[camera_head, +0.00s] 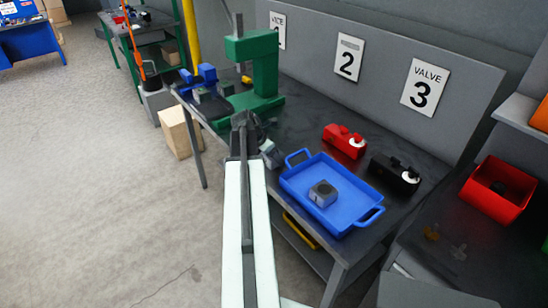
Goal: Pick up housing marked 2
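A small grey block-shaped housing (323,193) with a dark round top sits inside the blue tray (361,228). No number on it can be read. A sign with a large 2 (347,58) is on the grey back panel, above and behind the bench. My arm reaches up from the bottom of the picture over the bench's front edge. My gripper (271,156) is at its far end, left of the tray and apart from the housing. It is small and partly hidden by my arm, so its opening cannot be made out.
A green press (264,65) and a blue vice (208,74) stand at the bench's left. A red device (344,140) and a black device (395,173) stand behind the tray. A red bin (492,199) is at the right. Open floor lies left.

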